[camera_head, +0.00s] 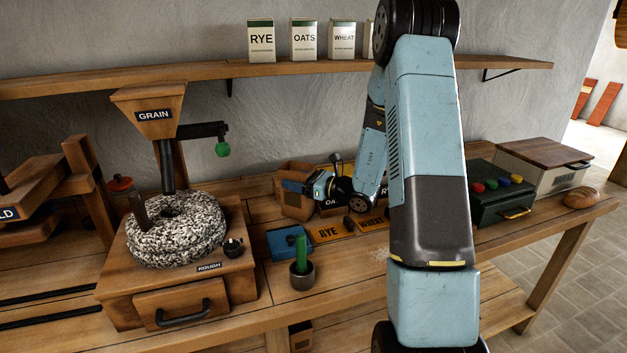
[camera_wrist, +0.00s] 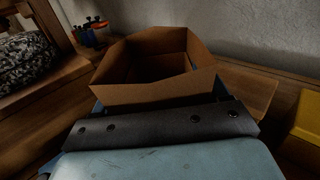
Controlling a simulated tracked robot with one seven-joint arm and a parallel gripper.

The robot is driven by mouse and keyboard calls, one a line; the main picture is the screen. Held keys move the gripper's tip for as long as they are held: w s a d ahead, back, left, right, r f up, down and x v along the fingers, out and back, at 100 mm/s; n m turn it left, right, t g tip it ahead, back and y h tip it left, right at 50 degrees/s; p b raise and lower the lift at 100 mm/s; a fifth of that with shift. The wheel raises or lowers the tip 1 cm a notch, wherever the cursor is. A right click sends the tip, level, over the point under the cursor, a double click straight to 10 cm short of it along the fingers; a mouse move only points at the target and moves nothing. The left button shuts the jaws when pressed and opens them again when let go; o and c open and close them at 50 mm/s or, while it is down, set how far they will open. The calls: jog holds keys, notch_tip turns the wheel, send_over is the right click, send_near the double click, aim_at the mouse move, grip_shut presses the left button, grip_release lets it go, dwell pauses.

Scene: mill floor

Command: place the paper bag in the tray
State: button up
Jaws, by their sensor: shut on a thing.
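The brown paper bag (camera_head: 296,205) is an open-topped, box-like bag near the back of the bench, left of my arm. In the wrist view the bag (camera_wrist: 139,92) is directly in front of my gripper, and its inside looks empty. My gripper (camera_head: 294,187) is shut on the bag's near side; its blue fingers show at both sides of the bag in the wrist view. The bag looks roughly upright. I cannot tell whether it touches the bench. No tray can be made out for certain; my arm hides part of the bench.
The stone mill (camera_head: 178,230) stands left. A dark green box (camera_head: 503,196) and bread (camera_head: 580,199) are right.

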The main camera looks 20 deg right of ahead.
jog(key=shift+f, duration=0.45)
jog(key=o, duration=1.3)
jog(key=shift+s, duration=0.1)
